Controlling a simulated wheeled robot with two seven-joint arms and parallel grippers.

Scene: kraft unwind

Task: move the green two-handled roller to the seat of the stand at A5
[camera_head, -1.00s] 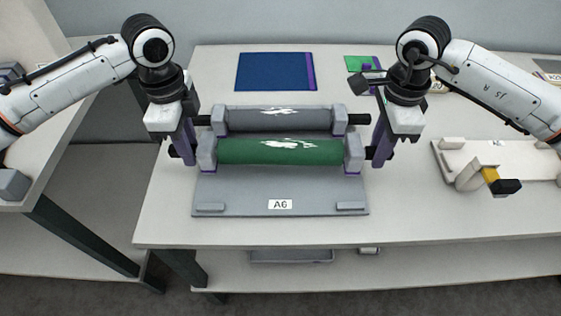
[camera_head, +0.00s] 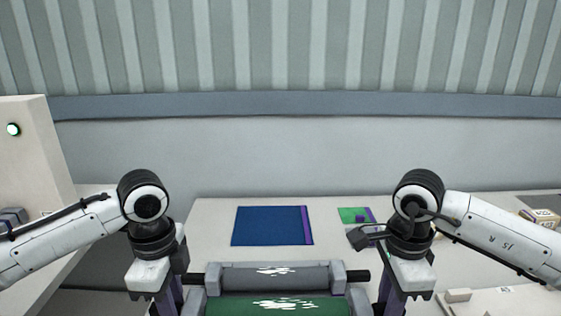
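The green roller (camera_head: 278,306) shows only in part at the bottom edge, with a grey roller (camera_head: 275,277) just behind it between grey end blocks. The A6 stand that carries them is below the picture. My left gripper (camera_head: 166,304) is at the left end of the rollers and my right gripper (camera_head: 391,304) is at the right end. Their fingertips are cut off by the bottom edge, so their grip cannot be seen. A pale stand (camera_head: 500,299) with a small partly readable label is at the lower right, cut off by the edge.
A blue sheet (camera_head: 268,226) with a purple strip lies flat behind the rollers. A smaller green sheet (camera_head: 352,214) lies to its right. Labelled boxes (camera_head: 540,218) stand at the far right. A pale cabinet (camera_head: 32,150) stands at the left. A wall (camera_head: 300,155) closes the back.

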